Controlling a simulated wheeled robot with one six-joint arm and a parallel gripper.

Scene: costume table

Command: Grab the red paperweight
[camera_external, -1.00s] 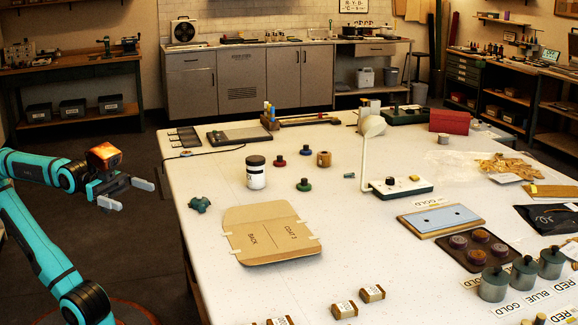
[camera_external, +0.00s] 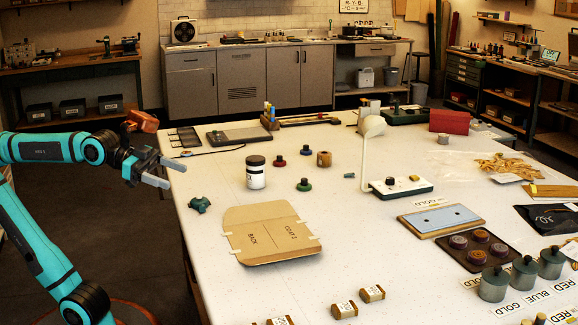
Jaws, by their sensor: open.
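The red paperweight (camera_external: 279,161), a small knobbed piece, stands on the white table (camera_external: 375,275) beyond the dark-lidded white jar. A blue knobbed piece (camera_external: 305,150) stands to its upper right and a green one (camera_external: 304,186) to its lower right. My gripper (camera_external: 175,174) is open and empty at the left edge of the table. It is well to the left of the red paperweight, with the jar between them in the picture.
The dark-lidded white jar (camera_external: 255,178) stands just left of the red paperweight. A wooden cylinder (camera_external: 324,159) is to its right. A teal lobed object (camera_external: 200,204) and a cardboard pattern (camera_external: 268,233) lie nearer. A white lamp (camera_external: 365,160) stands further right.

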